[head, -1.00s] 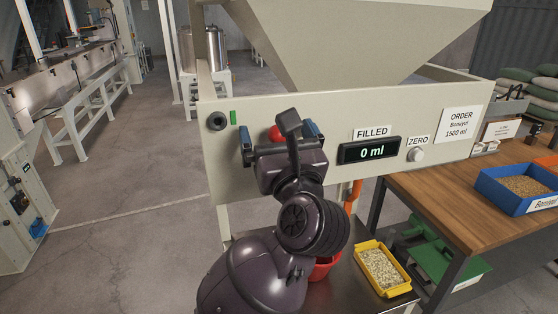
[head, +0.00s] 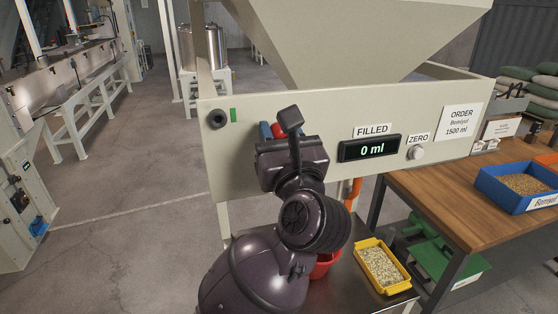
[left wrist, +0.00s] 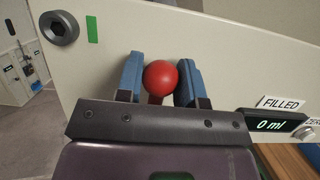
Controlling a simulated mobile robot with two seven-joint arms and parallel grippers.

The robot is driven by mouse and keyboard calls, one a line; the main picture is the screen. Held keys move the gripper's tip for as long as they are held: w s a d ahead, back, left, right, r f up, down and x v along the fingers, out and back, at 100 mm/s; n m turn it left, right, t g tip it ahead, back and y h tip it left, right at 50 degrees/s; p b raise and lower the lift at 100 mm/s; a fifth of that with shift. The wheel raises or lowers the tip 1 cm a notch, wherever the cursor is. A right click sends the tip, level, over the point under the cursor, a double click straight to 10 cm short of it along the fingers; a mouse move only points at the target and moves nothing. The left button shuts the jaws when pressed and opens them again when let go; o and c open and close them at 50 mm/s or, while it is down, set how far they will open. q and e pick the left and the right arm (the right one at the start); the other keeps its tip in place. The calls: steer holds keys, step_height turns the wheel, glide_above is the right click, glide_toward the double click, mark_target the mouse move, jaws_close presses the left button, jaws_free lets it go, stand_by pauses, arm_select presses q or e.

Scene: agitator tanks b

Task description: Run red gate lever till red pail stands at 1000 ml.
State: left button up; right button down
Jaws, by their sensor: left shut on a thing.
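The red gate lever shows as a round red knob (left wrist: 160,77) in the left wrist view, in front of the cream panel. My left gripper (head: 272,130) is shut on the lever, with blue finger pads either side of the knob. The gripper hides most of the lever in the head view. The red pail (head: 322,266) stands low under the panel, mostly hidden behind my left arm; its contents cannot be seen. The FILLED display (head: 370,149) reads 0 ml. My right gripper is not in view.
A ZERO button (head: 416,153) and an order card reading 1500 ml (head: 461,122) are on the panel. A yellow tray of pale grain (head: 360,262) stands right of the pail. A wooden bench (head: 440,200) with a blue bin (head: 490,185) is at right.

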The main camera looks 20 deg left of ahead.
mark_target(306, 126)
arm_select(q)
steer(key=shift+w+d+f+b, duration=0.4)
steer(key=shift+w+d, duration=0.1)
steer(key=shift+d, duration=0.25)
steer(key=shift+w+d+f, duration=0.1)
steer(key=shift+w+d, duration=0.1)
steer(key=shift+d, duration=0.1)
steer(key=shift+o, duration=0.3)
steer(key=shift+w+d+f+b, duration=0.25)
steer(key=shift+w+d+b, duration=0.25)
steer(key=shift+d, duration=0.25)
steer(key=shift+o, duration=0.3)
steer(key=shift+w+d+f, duration=0.15)
steer(key=shift+w+d, duration=0.15)
steer(key=shift+d, duration=0.2)
steer(key=shift+w+d, duration=0.1)
